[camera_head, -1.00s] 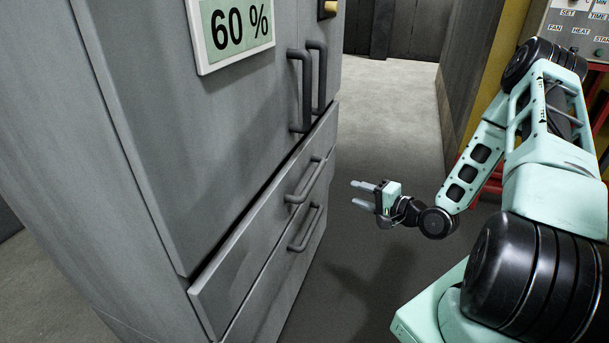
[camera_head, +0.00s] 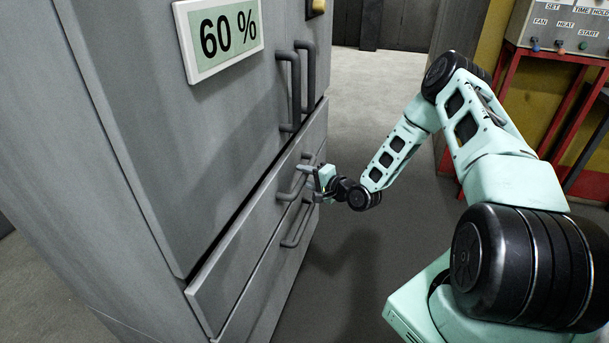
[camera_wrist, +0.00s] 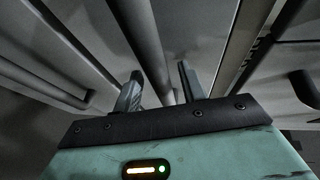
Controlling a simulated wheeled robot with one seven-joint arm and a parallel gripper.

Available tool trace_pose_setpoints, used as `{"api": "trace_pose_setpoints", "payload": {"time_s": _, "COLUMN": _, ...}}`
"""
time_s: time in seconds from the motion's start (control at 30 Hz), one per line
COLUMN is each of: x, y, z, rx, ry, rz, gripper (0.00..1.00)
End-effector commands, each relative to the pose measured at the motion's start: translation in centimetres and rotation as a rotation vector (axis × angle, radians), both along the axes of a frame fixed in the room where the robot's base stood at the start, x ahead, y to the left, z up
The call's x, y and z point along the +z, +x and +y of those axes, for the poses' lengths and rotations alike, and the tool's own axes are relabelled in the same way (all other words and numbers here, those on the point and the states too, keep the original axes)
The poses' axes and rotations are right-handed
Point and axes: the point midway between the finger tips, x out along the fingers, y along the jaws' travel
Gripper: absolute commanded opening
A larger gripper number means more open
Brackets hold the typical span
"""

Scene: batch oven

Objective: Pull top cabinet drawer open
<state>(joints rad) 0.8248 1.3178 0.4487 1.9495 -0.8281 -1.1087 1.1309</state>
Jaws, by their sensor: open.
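The grey cabinet's top drawer (camera_head: 235,255) is the upper of two drawers below the tall doors. Its dark bar handle (camera_head: 288,195) shows at the left of my gripper, which covers part of it. My gripper (camera_head: 307,179) is at this handle with its jaws apart. In the wrist view, the two fingers (camera_wrist: 160,75) stand on either side of a grey bar (camera_wrist: 145,38), which looks like the handle. Whether either finger touches the bar I cannot tell.
The lower drawer's handle (camera_head: 297,226) is close below my gripper. Two upright door handles (camera_head: 296,90) stand above it, beside a 60 % display (camera_head: 225,35). A red-framed stand with a control panel (camera_head: 565,28) is at the right. Floor (camera_head: 375,100) between is clear.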

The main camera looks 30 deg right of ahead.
Motion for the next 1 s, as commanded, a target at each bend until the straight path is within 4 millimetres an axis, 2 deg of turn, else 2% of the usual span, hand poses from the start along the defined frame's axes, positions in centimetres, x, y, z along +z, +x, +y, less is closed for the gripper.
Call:
{"api": "trace_pose_setpoints", "payload": {"time_s": 0.37, "x": -0.1, "y": 0.6, "z": 0.2, "rx": 0.0, "ry": 0.0, "rz": 0.0, "gripper": 0.41}}
{"api": "trace_pose_setpoints", "payload": {"time_s": 0.4, "x": -0.1, "y": 0.6, "z": 0.2, "rx": 0.0, "ry": 0.0, "rz": 0.0, "gripper": 0.36}}
{"api": "trace_pose_setpoints", "payload": {"time_s": 0.53, "x": -0.1, "y": 0.6, "z": 0.2, "rx": 0.0, "ry": 0.0, "rz": 0.0, "gripper": 0.0}}
{"api": "trace_pose_setpoints", "payload": {"time_s": 0.8, "x": -0.1, "y": 0.3, "z": -0.1, "rx": -0.001, "ry": 0.0, "rz": 0.001, "gripper": 0.0}}
{"api": "trace_pose_setpoints", "payload": {"time_s": 1.0, "x": -0.2, "y": -1.6, "z": -1.6, "rx": -0.003, "ry": 0.0, "rz": 0.003, "gripper": 0.0}}
